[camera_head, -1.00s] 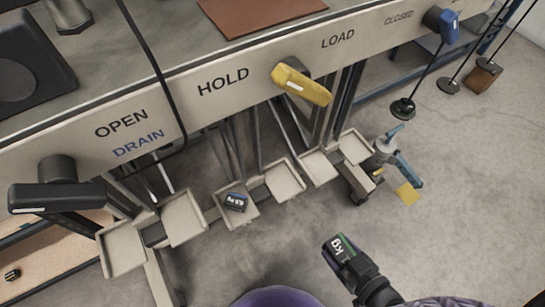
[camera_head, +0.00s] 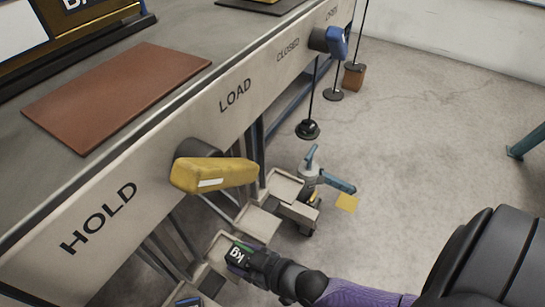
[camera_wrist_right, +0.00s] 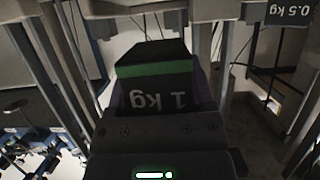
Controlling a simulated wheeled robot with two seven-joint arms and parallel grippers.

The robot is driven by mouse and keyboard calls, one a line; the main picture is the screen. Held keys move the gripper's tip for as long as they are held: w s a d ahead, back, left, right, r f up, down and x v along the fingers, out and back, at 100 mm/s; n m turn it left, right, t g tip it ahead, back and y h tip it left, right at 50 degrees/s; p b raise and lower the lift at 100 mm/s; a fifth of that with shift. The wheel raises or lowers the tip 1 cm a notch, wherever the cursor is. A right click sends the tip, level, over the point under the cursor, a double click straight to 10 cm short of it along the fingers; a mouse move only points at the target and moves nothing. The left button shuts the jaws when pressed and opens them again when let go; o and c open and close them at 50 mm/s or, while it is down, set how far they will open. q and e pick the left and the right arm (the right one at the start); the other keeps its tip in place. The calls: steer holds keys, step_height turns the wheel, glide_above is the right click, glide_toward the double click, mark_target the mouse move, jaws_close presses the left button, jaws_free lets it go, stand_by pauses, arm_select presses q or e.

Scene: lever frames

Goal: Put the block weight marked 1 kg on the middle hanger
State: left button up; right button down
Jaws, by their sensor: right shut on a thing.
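The block weight marked 1 kg (camera_head: 236,253) is dark with a green band. My right gripper (camera_head: 246,258) is shut on it, at the lower middle of the head view, in front of the trays. In the right wrist view the block (camera_wrist_right: 160,92) sits between the fingers, its "1 kg" mark upside down. The middle hanger (camera_head: 333,95) has a dark round base. The nearest hanger (camera_head: 307,129) has a dark base, and the farthest bears a brown block (camera_head: 354,77). My left gripper is out of view.
A yellow lever (camera_head: 215,174) juts from the bench front near LOAD, and a blue lever (camera_head: 337,42) near CLOSED. Small trays (camera_head: 285,186) line up below. A blue-handled valve (camera_head: 310,174) stands beside them. A 0.5 kg label (camera_wrist_right: 292,12) shows in the wrist view. Open floor lies right.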

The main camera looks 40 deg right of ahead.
mark_target(228, 254)
steer(key=w, duration=0.1)
steer(key=w+a, duration=0.1)
steer(key=w+b, duration=0.1)
steer(key=w, duration=0.1)
steer(key=shift+w+a, duration=0.1)
steer(key=shift+a, duration=0.15)
steer(key=shift+w+a+f+b, duration=0.1)
steer(key=shift+w+f+b, duration=0.1)
steer(key=shift+f+b, duration=0.9)
steer(key=shift+f, duration=0.2)
steer(key=shift+f+b, duration=0.45)
steer(key=shift+b, duration=0.25)
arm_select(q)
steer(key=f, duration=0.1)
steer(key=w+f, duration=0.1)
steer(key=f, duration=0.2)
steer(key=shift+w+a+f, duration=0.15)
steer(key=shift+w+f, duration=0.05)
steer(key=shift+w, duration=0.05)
arm_select(e)
steer(key=shift+r, duration=0.1)
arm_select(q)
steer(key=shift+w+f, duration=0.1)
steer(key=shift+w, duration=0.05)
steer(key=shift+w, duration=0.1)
arm_select(e)
steer(key=shift+c, duration=1.2)
jaws_free()
steer(key=shift+f, duration=0.2)
